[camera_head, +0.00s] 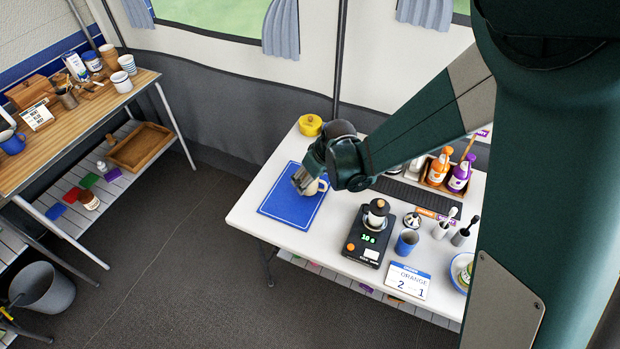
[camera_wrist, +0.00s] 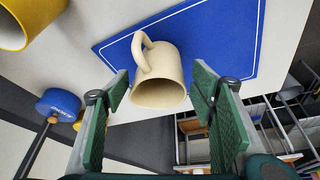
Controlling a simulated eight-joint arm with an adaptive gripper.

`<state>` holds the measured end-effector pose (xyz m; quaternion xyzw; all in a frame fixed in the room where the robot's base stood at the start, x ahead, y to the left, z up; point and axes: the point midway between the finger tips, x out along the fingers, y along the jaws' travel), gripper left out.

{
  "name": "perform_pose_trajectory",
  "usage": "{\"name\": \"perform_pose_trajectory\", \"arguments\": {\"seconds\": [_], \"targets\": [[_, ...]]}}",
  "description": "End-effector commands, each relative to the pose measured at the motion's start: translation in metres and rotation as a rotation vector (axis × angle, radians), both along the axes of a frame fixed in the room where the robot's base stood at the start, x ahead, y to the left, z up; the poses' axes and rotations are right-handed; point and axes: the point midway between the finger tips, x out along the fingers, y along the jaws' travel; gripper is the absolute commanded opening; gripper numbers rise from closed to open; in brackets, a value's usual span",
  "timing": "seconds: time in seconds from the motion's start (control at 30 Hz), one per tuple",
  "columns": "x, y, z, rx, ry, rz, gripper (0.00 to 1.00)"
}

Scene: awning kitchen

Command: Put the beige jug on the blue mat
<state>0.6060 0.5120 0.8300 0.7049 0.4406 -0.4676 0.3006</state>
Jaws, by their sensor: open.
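The beige jug (camera_head: 318,187) is at the right part of the blue mat (camera_head: 284,208), partly hidden by my gripper (camera_head: 308,179) in the head view. In the wrist view the jug (camera_wrist: 172,62) shows its handle and open mouth, and overlaps the edge of the mat (camera_wrist: 222,38). My gripper (camera_wrist: 160,88) is open, with one green-padded finger on each side of the jug and small gaps visible. I cannot tell whether the jug's whole base rests on the mat.
A yellow pot (camera_head: 310,125) stands behind the mat on the white table (camera_head: 255,228). To the right are a scale (camera_head: 367,240) bearing a canister, a blue cup (camera_head: 406,242), a sign card (camera_head: 408,281) and a bottle caddy (camera_head: 436,184). The table's front-left edge is near the mat.

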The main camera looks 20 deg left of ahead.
Motion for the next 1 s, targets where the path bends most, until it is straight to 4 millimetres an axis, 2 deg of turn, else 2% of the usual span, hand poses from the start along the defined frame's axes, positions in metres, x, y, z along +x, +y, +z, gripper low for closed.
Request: {"name": "perform_pose_trajectory", "arguments": {"seconds": [0.8,1.0], "targets": [[-0.016,-0.031,0.083,0.0,0.0,0.0,0.56],[-0.019,-0.036,0.098,0.0,0.0,0.0,0.56]]}}
